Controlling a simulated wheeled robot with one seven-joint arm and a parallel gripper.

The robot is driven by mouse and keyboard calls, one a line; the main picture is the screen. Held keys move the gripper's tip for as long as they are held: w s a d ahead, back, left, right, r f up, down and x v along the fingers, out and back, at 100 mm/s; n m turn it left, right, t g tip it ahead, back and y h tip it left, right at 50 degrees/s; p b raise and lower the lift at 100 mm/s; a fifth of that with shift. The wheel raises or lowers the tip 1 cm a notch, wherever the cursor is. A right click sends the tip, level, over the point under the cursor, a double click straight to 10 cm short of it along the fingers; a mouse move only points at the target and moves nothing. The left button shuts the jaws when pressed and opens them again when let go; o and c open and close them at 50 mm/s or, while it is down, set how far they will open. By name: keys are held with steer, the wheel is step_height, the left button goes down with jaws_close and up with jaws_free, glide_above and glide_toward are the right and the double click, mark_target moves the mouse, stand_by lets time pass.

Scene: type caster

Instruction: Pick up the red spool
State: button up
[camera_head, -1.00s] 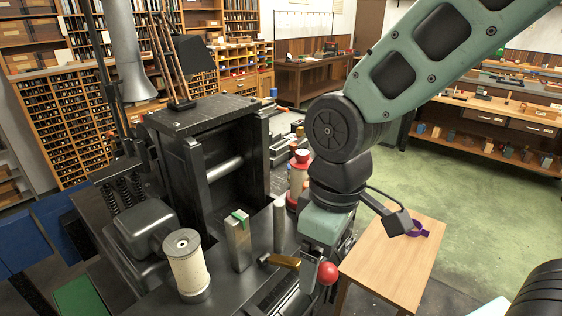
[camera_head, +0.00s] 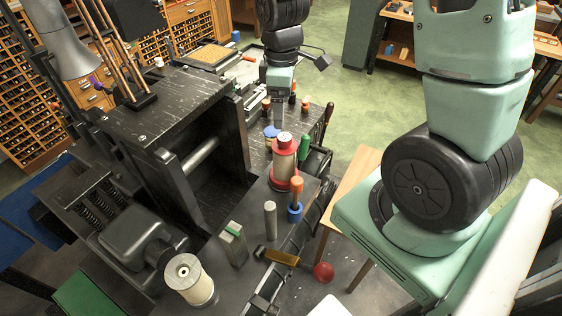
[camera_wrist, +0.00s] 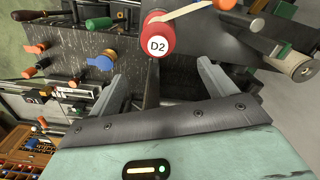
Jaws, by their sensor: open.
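The red spool (camera_head: 284,172) stands upright on the dark machine bed in the head view, with red ends and pale thread wound between them. In the wrist view its round red end with a white "D2" label (camera_wrist: 158,45) shows just beyond the fingertips, near the middle. My gripper (camera_head: 279,112) is on the far side of the spool in the head view, pointing down, its fingertips hard to make out. In the wrist view my gripper (camera_wrist: 165,72) has its two grey fingers spread wide, with nothing between them.
An orange-and-blue tool (camera_head: 296,200), a grey post (camera_head: 270,219) and a green-handled tool (camera_head: 304,147) stand near the spool. A second cream spool (camera_head: 190,282) and a green-topped block (camera_head: 232,244) are nearer. The black press frame (camera_head: 190,110) rises at left.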

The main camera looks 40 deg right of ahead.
mark_target(285, 137)
step_height(285, 137, down, 8)
steer(key=b, duration=0.5)
steer(key=shift+r, duration=0.25)
steer(key=f+b, duration=0.5)
steer(key=shift+s+d+f, duration=0.1)
steer(key=shift+s+d, duration=0.1)
steer(key=shift+d, duration=0.1)
steer(key=c, duration=1.5)
